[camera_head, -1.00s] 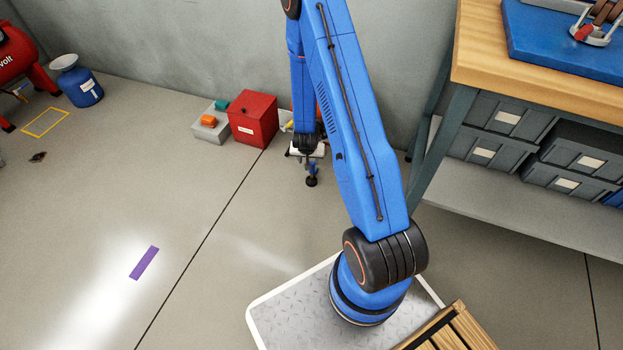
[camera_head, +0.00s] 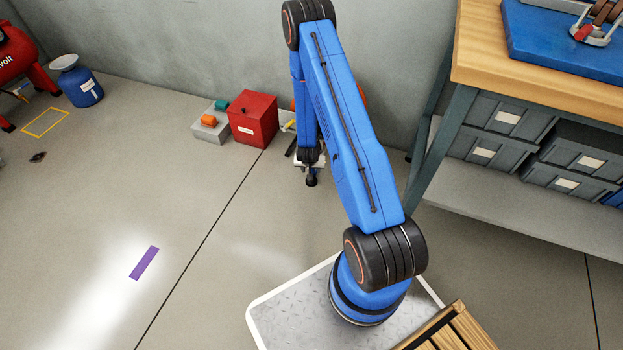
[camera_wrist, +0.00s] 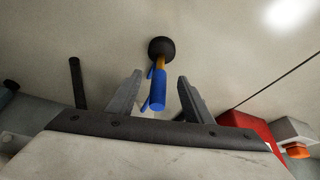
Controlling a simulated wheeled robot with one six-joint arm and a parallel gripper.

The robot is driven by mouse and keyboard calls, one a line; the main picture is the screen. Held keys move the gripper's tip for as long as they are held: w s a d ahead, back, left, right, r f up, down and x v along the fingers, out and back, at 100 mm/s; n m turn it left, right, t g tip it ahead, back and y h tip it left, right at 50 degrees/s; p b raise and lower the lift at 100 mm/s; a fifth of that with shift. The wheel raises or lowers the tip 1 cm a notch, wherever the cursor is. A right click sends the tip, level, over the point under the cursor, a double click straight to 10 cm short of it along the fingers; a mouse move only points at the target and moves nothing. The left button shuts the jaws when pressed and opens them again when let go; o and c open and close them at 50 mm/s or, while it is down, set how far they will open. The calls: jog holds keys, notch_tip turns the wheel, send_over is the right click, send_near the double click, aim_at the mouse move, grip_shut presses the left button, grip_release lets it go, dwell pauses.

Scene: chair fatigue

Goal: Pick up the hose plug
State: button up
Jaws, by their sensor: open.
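What looks like the hose plug lies in the wrist view, a blue stem (camera_wrist: 158,95) with a yellowish neck and a dark round head (camera_wrist: 161,47). My gripper (camera_wrist: 160,75) is open. Its two grey fingers stand on either side of the blue stem, with gaps visible on both sides. The dark head lies beyond the fingertips. In the head view my gripper (camera_head: 310,165) is low near the floor by the wall, and only the plug's dark head (camera_head: 311,181) shows below it. The rest of the plug is hidden there.
A red box (camera_head: 252,118) and a grey block (camera_head: 211,125) with orange and teal pieces stand left of my gripper. A wooden-topped workbench (camera_head: 480,70) with grey bins stands to the right. The wall is close behind.

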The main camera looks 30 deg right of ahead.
jog(key=shift+s+x, duration=0.2)
jog(key=shift+x, duration=2.9)
grip_shut()
